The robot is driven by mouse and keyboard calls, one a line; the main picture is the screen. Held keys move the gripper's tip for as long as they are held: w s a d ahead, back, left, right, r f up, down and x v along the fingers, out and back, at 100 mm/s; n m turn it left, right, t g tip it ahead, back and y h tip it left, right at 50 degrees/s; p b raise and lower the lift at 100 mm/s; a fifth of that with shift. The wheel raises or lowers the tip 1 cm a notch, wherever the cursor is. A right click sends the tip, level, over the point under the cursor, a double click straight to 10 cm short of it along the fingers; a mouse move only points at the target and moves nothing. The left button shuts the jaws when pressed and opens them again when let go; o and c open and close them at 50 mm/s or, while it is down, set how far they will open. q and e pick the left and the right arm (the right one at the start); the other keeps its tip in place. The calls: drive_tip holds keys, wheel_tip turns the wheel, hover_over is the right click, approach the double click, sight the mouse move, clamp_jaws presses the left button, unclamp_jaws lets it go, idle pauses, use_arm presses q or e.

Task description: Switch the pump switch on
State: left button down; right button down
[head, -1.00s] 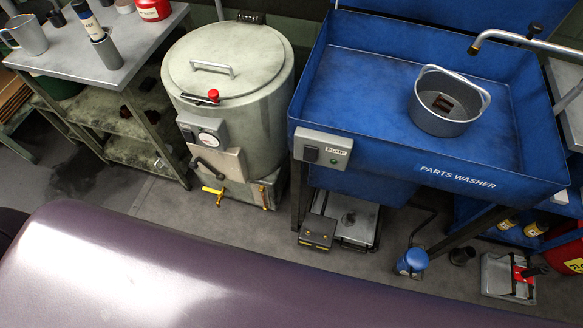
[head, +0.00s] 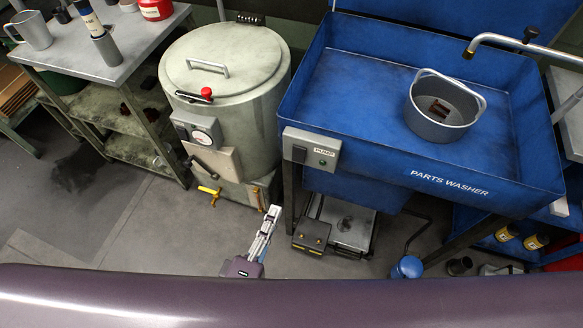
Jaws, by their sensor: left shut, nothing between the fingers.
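The pump switch box (head: 311,153) is a grey box on the front left corner of the blue parts washer (head: 450,185). It has a dark rocker (head: 299,154) at its left, a PUMP label and a small green spot at its right. I cannot tell the rocker's position. My left gripper (head: 274,211) is below and left of the box, clear of it, pointing up the picture. Its slim fingers are together with nothing between them. My right gripper is not in view.
A grey lidded drum (head: 225,75) with a yellow tap stands left of the washer. A metal basket (head: 440,110) with brown parts sits in the washer basin. A black pedal box (head: 311,236) is on the floor below. A bench (head: 100,60) stands at the far left.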

sight(297, 161)
use_arm(q)
drive_tip(key=p+x, duration=0.1)
drive_tip(key=x, duration=1.3)
drive_tip(key=shift+p, duration=0.35)
drive_tip(key=shift+w+d+f+t+b, duration=0.15)
drive_tip(key=shift+w+f+t+b, duration=0.3)
drive_tip(key=shift+b, duration=0.8)
drive_tip(key=shift+s+r+p, duration=0.15)
drive_tip(key=shift+r+p, duration=0.1)
drive_tip(key=shift+p, duration=0.15)
drive_tip(key=shift+s, duration=0.1)
